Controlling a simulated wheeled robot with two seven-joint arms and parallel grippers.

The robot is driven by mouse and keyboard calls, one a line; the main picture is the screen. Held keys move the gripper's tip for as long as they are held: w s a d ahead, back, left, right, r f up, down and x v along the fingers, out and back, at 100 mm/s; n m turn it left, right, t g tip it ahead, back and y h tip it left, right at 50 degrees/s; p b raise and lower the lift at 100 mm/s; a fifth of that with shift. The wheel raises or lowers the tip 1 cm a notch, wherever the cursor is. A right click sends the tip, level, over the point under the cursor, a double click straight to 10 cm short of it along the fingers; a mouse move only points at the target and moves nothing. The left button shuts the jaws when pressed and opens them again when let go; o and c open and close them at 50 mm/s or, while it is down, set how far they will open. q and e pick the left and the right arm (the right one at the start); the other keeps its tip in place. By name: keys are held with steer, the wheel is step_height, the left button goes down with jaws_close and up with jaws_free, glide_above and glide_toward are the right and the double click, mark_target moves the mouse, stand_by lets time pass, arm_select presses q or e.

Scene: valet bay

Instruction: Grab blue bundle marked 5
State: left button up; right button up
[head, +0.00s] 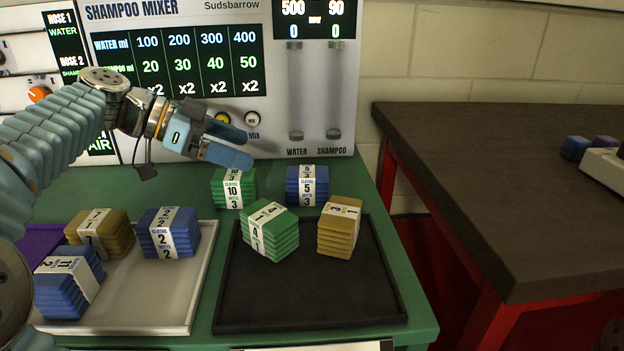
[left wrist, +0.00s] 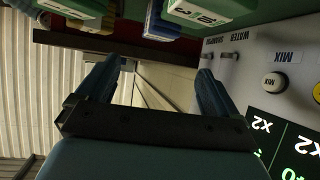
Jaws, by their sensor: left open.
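The blue bundle marked 5 (head: 291,187) has a white band and stands on the green table (head: 418,300), just behind the black tray. My left gripper (head: 247,150) is open and empty, in front of the mixer panel, to the left of and above this bundle in the head view. The left wrist view shows its two spread fingers (left wrist: 158,72) with nothing between them. A blue bundle (left wrist: 157,24) shows partly at the top of that view; I cannot read its label. My right gripper is not in view.
A green bundle marked 10 (head: 218,189) stands left of it. The black tray (head: 310,295) holds a green (head: 283,243) and a tan bundle (head: 334,243). The grey tray (head: 150,300) holds several bundles. The shampoo mixer (head: 352,90) stands behind; a dark table (head: 500,160) is at right.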

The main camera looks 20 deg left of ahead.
mark_target(304, 171)
arm_select(q)
steer(key=p+x, duration=0.1)
steer(key=x, duration=1.1)
steer(key=shift+f, duration=0.1)
steer(key=c, duration=1.3)
